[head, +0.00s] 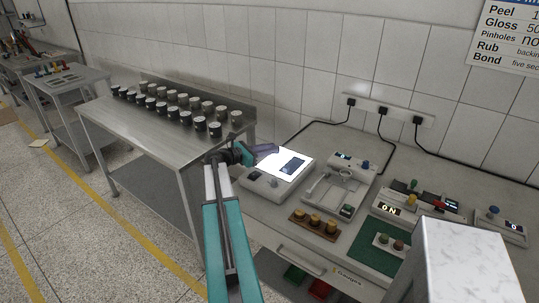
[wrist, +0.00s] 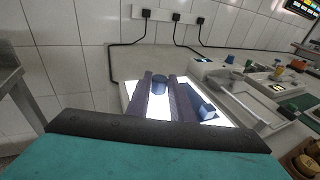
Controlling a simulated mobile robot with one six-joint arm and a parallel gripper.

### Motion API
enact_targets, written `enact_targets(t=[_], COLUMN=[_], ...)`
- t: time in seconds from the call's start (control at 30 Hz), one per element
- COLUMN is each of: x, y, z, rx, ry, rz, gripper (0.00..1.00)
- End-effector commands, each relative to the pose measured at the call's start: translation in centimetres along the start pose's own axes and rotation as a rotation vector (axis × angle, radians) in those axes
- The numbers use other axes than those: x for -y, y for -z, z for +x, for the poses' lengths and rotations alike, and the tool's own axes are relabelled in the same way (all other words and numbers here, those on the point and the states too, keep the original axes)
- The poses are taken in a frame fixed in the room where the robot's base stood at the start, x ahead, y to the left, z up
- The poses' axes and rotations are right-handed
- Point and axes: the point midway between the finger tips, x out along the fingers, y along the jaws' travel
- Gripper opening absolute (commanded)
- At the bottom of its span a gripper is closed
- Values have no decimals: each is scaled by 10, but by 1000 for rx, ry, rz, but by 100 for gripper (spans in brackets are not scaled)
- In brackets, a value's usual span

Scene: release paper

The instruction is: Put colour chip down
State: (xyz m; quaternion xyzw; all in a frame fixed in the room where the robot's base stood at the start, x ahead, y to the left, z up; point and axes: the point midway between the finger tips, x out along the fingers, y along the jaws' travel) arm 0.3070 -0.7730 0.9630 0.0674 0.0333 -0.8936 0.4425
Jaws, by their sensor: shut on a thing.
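My gripper (head: 266,150) is above the left part of a lit white light box (head: 296,177). In the wrist view, its two purple-grey fingers (wrist: 161,88) point away over the bright panel. A small dark blue piece, which I take for the colour chip (wrist: 158,84), shows between the fingers near their tips, and the gripper is shut on it. I cannot tell whether it touches the panel. Another dark blue chip (head: 293,165) lies flat on the panel to the right of the fingers; it also shows in the wrist view (wrist: 201,107).
Right of the light box stands a grey device with a metal frame (head: 337,188). A wooden block with several brass knobs (head: 313,224) lies in front. Several dark cups (head: 190,112) stand on the metal table at left. Cables run along the wall behind.

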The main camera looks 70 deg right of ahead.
Motion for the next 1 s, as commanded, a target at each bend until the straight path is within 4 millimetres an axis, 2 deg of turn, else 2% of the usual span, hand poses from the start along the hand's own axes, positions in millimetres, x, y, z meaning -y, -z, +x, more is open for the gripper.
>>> enact_targets(t=[0.1,0.57,1.0], x=[-6,-6,-6], y=[0,3,34], z=[2,3,7], rx=[0,0,0], ry=[0,0,0], rz=[0,-1,-1], gripper=[0,0,0])
